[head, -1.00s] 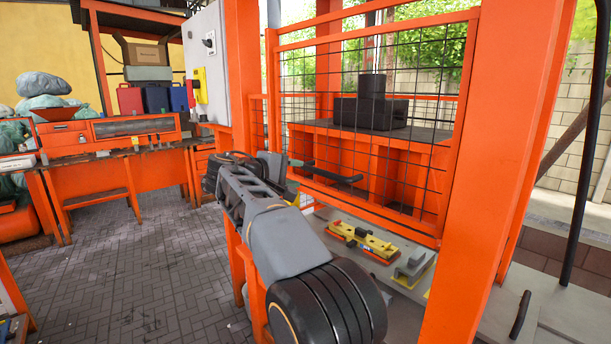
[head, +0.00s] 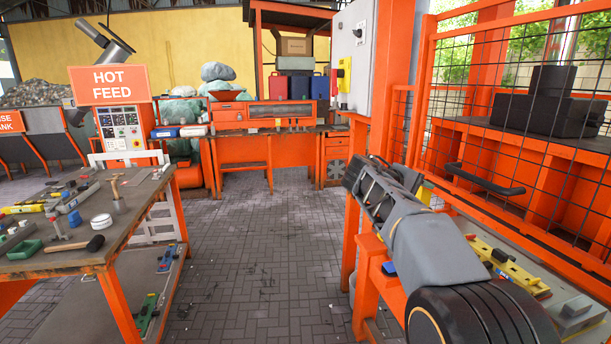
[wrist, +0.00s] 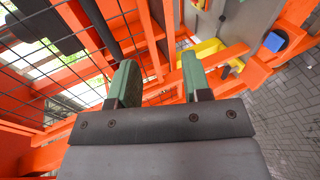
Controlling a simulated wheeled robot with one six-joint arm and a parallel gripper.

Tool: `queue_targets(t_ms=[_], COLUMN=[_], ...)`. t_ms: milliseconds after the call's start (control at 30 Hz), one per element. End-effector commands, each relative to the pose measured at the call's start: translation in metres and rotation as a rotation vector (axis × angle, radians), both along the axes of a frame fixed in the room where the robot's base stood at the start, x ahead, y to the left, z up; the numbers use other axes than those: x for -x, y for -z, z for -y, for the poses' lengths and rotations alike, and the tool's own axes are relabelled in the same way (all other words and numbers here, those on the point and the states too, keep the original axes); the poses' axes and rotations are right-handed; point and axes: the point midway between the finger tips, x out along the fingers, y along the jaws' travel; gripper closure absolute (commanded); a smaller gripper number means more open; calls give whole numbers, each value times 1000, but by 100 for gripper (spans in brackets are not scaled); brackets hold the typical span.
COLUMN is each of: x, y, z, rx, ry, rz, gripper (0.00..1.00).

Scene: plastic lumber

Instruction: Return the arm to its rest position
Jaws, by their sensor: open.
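My arm (head: 410,235) reaches forward at the right of the head view, close beside the orange frame of the caged press. Its end lies near the orange post and the mesh door, and the fingers are hard to make out there. In the wrist view my gripper (wrist: 161,82) shows two green fingers standing apart, with nothing between them. Orange frame bars and a yellow part lie beyond the fingers.
The mesh door (head: 505,95) with its black handle (head: 485,180) is close to the arm's right. A tool-covered workbench (head: 140,215) stands at left. The paved floor (head: 255,250) between is clear. An orange bench (head: 245,155) stands at the back.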

Motion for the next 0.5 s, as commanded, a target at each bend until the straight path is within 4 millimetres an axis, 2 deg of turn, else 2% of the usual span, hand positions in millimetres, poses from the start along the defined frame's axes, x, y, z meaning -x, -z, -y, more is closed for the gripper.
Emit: queue_targets(t_ms=[33, 100, 167, 200, 333, 500], x=[5, 24, 48, 66, 129, 203], y=[31, 73, 103, 120, 161, 191], z=[-8, -25, -42, -54, -92, -128], rx=[-94, -272, -430, -532, -826, -1099], ry=[-31, -66, -80, -79, -41, 43], rz=[-34, -66, -78, -79, -53, 11], gripper=[56, 56, 56, 56, 56, 56])
